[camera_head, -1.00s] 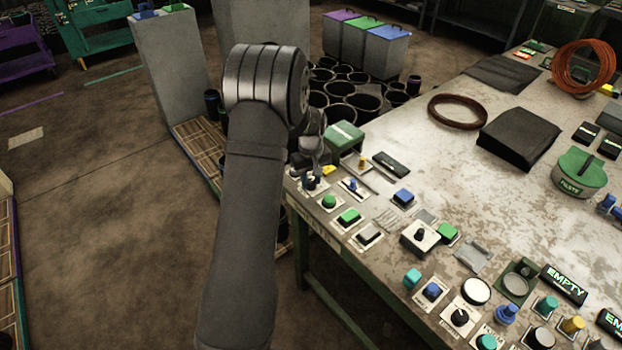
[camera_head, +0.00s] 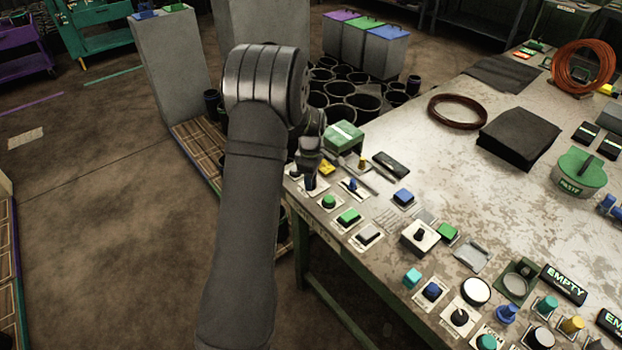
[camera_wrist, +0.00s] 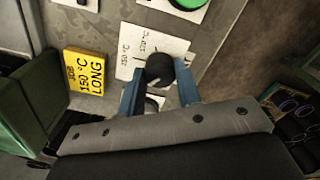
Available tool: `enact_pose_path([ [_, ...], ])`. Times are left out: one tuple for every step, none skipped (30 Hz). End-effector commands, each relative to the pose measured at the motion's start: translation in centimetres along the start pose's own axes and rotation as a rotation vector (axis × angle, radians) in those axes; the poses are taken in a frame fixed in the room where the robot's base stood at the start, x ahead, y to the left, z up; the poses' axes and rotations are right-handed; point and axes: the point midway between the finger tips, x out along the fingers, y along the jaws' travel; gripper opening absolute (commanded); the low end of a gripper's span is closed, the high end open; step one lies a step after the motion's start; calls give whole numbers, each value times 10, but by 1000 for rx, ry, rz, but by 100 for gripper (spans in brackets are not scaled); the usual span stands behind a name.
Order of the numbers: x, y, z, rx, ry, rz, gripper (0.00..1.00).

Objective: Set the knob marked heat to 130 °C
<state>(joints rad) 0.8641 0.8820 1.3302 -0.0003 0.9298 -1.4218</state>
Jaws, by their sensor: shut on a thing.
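A black knob (camera_wrist: 160,68) stands on a white plate (camera_wrist: 127,62) with small printed temperature marks around it, in the wrist view. My gripper (camera_wrist: 159,82) has its two blue fingers on either side of the knob, shut on it. Part of the plate is hidden behind the knob and fingers, and the knob's pointer direction is hard to read. A yellow card (camera_wrist: 86,85) left of the plate seems to read "JOB 150 °C LONG". In the head view my gripper (camera_head: 311,183) points down at the table's near left corner and hides the knob.
A green button (camera_head: 329,201), a blue-handled switch (camera_head: 352,185) and a green box (camera_head: 345,136) stand close to the gripper. More buttons and knobs line the near table edge. The table (camera_head: 440,165) has bare room farther in. Black bins (camera_head: 357,103) stand on the floor behind.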

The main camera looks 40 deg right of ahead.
Motion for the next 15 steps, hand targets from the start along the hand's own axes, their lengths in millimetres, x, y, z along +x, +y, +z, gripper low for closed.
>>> enact_pose_path([
  [-2, 1, -1, -14, 2, 4, 8],
  [-2, 1, -1, -22, 2, 4, 8],
  [-2, 1, -1, -31, 2, 4, 8],
  [-2, 1, -1, -37, 2, 4, 8],
  [-2, 1, -1, -42, 2, 4, 8],
  [-2, 1, -1, -47, 2, 4, 8],
  [-2, 1, -1, -50, 2, 4, 8],
  [-2, 1, -1, -52, 2, 4, 8],
  [-2, 1, -1, -55, 1, 4, 8],
  [-2, 1, -1, -56, 1, 4, 8],
  [-2, 1, -1, -57, 1, 4, 8],
  [-2, 1, -1, -58, 1, 4, 8],
  [-2, 1, -1, -58, 1, 4, 8],
  [-2, 1, -1, -58, 1, 4, 8],
  [-2, 1, -1, -58, 1, 4, 8],
])
